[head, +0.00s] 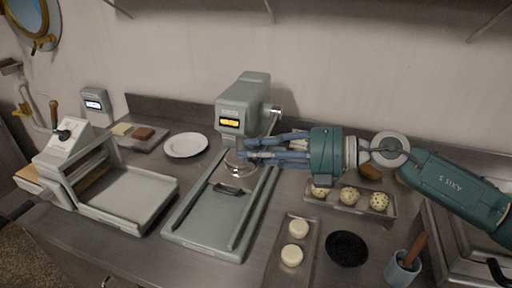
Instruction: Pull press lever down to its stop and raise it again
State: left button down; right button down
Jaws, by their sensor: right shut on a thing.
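The grey press (241,105) stands at the back middle of the counter, with a lit yellow display on its front. A round metal press plate (240,170) hangs below its head, above a long grey tray base (214,212). The press lever (275,113) shows as a short metal arm at the head's right side; its lower part is hidden by my fingers. My right gripper (262,148) reaches in from the right, just below the head, and is shut on the lever. The exact grip is hard to see. My left gripper is not in view.
A sheeter-like machine (125,192) with a wooden handle stands at left. A white plate (185,145) lies between the machines. A tray with dotted balls (347,206), a tray with pale rounds (278,262), a black disc (347,249) and a blue cup (401,270) crowd the right.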

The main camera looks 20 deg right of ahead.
jog(key=shift+f+n+b, duration=0.4)
jog(key=shift+f+n, duration=0.1)
jog(key=shift+f, duration=0.55)
jog(key=shift+s+f, duration=0.1)
jog(key=c, duration=1.5)
grip_release()
jog(key=shift+f, duration=0.1)
jog(key=shift+o, duration=0.2)
jog(key=shift+d, duration=0.1)
jog(key=r+v, duration=0.1)
jog(key=v, duration=1.1)
